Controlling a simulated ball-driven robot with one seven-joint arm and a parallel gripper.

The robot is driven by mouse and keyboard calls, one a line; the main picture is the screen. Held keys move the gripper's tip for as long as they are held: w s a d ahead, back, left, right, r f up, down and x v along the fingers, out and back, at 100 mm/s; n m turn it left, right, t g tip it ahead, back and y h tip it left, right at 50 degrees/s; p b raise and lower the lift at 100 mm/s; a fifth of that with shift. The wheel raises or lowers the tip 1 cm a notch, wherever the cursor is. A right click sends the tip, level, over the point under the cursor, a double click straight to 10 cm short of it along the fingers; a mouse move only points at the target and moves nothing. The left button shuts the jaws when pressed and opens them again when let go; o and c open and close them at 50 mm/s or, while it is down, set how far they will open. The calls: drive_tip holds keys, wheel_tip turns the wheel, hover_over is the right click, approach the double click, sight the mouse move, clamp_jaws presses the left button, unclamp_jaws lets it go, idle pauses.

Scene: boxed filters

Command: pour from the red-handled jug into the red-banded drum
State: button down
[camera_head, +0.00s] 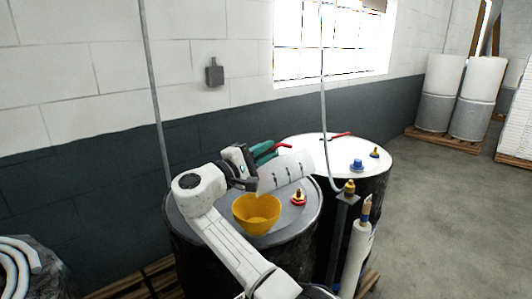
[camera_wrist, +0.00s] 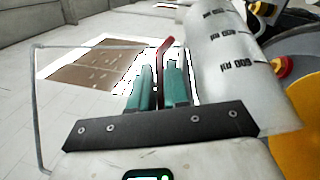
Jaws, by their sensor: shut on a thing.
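The jug (camera_head: 287,172) is pale and translucent with dark graduation marks. It is tipped far over, nearly on its side, above the front drum (camera_head: 185,215), its lower left end close to a yellow funnel (camera_head: 257,212) on that drum's lid. My gripper (camera_head: 263,151) has teal fingers shut on the jug's red handle (camera_wrist: 165,50), which shows between them in the wrist view. The jug's body (camera_wrist: 228,70) runs along the right there, beside the funnel (camera_wrist: 297,150). I see no liquid stream. I cannot make out a red band on either drum.
A second drum (camera_head: 318,146) with a white lid stands behind right, bearing a blue cap (camera_head: 357,165) and a red piece (camera_head: 341,135). A red-and-yellow cap (camera_head: 299,197) sits on the front lid. A thin pipe and a post stand right. Open floor lies beyond.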

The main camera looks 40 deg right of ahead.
drive_tip(key=shift+w+a+n+t+h+b, duration=0.3)
drive_tip(key=shift+a+n+h+b, duration=0.2)
drive_tip(key=shift+a+h+b, duration=0.4)
drive_tip(key=shift+w+a+n+t+h+b, duration=0.2)
drive_tip(key=shift+w+a+n+h+b, duration=0.3)
drive_tip(key=shift+a, duration=0.55)
idle(6.0)
